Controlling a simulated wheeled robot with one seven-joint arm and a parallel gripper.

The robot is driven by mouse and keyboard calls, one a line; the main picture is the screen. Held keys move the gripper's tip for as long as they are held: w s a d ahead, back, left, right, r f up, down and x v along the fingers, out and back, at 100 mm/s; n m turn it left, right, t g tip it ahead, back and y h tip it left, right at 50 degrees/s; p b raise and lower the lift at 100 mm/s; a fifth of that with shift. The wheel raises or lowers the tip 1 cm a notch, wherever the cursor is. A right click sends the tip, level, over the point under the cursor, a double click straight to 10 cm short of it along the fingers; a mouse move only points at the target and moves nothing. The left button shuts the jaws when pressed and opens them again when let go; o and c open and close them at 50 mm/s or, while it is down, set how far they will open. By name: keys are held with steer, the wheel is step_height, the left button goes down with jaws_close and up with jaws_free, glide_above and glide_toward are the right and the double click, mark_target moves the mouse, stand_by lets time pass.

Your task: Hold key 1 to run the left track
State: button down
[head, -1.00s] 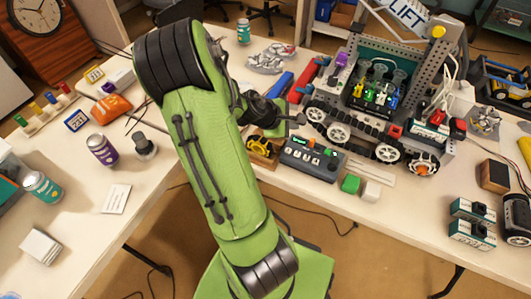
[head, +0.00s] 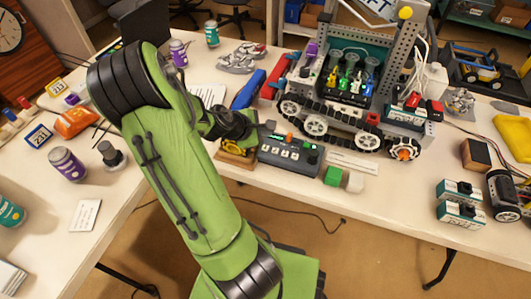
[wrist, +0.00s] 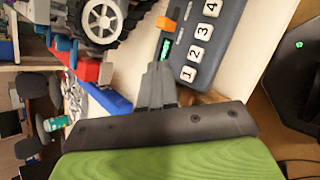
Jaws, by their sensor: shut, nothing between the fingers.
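The dark grey keypad (head: 290,155) lies on the table just in front of the tracked robot (head: 345,105). The wrist view shows its white keys, and key 1 (wrist: 188,73) is nearest my fingers. A small green display (wrist: 165,48) and an orange switch (wrist: 166,23) sit beside the keys. My gripper (head: 266,127) is at the keypad's left end. In the wrist view its fingers (wrist: 158,72) are shut and empty, with the tips just left of key 1. I see no finger on the key; the height of the tips above the keypad is unclear.
A yellow-and-black item on a wooden block (head: 236,150) sits left of the keypad. Green and white cubes (head: 333,176) lie at its right. A blue bar (head: 249,90) lies behind my gripper. The table's front edge is close below the keypad.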

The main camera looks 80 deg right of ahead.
mark_target(264, 149)
steer(key=shift+f+b, duration=1.05)
steer(key=shift+f, duration=0.75)
stand_by(0.4)
steer(key=shift+f, duration=0.4)
steer(key=shift+f+b, duration=0.4)
steer(key=shift+b, duration=0.1)
stand_by(0.3)
stand_by(2.5)
steer(key=shift+r+p, duration=0.8)
steer(key=shift+r, duration=0.05)
steer(key=shift+r, duration=0.1)
step_height(264, 149, up, 5)
steer(key=p, duration=0.5)
